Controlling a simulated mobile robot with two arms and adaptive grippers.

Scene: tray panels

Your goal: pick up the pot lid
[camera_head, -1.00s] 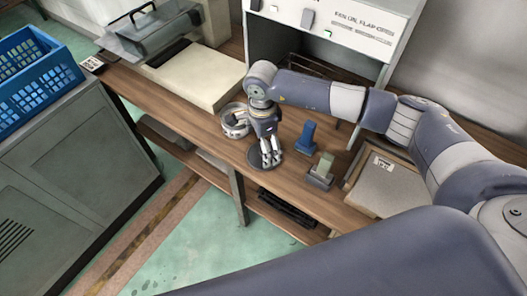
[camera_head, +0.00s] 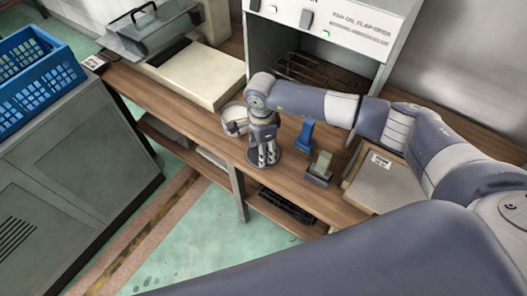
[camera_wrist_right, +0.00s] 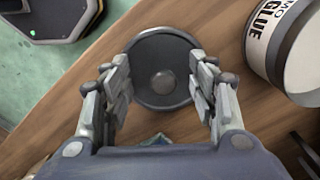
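The pot lid is a dark round disc (camera_wrist_right: 163,45) with a rounded knob in its middle, lying on the wooden bench. In the head view the lid (camera_head: 251,157) shows as a dark rim, mostly covered by my right gripper (camera_head: 267,160). In the right wrist view my right gripper (camera_wrist_right: 160,100) is open, its fingers on either side of the knob. Nothing is between the fingers except the lid seen beyond them; I cannot tell the exact gap above it. My left gripper is not in view.
A white glue tub (camera_wrist_right: 290,45) stands close beside the lid. A blue object (camera_head: 305,135) and a grey-green block (camera_head: 320,168) stand to the right. A framed board (camera_head: 385,185) lies farther right. The bench's front edge (camera_head: 225,160) is near the lid.

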